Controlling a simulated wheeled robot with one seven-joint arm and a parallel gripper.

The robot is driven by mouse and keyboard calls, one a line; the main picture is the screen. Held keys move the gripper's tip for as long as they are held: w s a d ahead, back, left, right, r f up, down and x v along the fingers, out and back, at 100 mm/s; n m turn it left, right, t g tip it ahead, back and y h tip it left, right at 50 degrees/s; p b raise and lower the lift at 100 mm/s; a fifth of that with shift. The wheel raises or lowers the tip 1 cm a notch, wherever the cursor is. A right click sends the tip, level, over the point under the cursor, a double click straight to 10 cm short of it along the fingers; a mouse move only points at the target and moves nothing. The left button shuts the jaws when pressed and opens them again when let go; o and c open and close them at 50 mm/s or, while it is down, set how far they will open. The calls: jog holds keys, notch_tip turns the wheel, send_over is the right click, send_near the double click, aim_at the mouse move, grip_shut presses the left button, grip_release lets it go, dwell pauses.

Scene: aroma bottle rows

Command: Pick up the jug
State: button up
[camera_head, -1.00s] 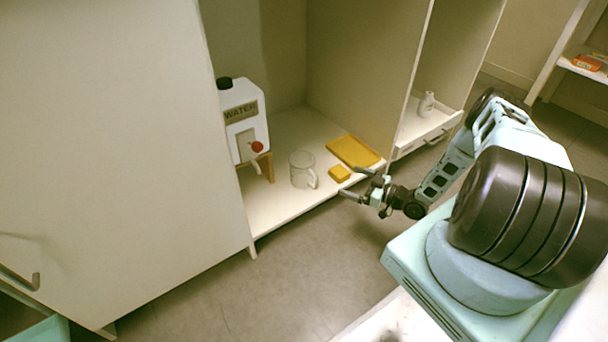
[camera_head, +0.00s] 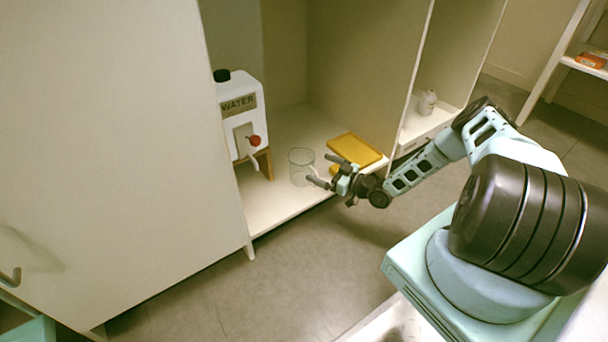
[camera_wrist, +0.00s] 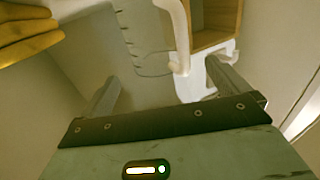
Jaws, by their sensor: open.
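The jug (camera_head: 299,168) is a clear, see-through vessel with a pale handle, upright on the cabinet's bottom shelf. My gripper (camera_head: 322,170) is open and empty at the jug's right, on its handle side. I cannot tell whether a finger touches the handle.
A white water dispenser (camera_head: 240,112) with a red tap stands on a wooden stand (camera_head: 263,165) left of the jug.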

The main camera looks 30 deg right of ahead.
aim_at(313, 163)
jog(key=b+x, duration=0.2)
jog(key=x, duration=0.2)
jog(key=shift+w+b, duration=0.25)
jog(key=shift+b, duration=0.1)
jog(key=shift+w+a, duration=0.15)
jog(key=shift+w, duration=0.15)
jog(key=shift+r, duration=0.1)
jog(key=shift+c, duration=0.3)
jog(key=c, duration=1)
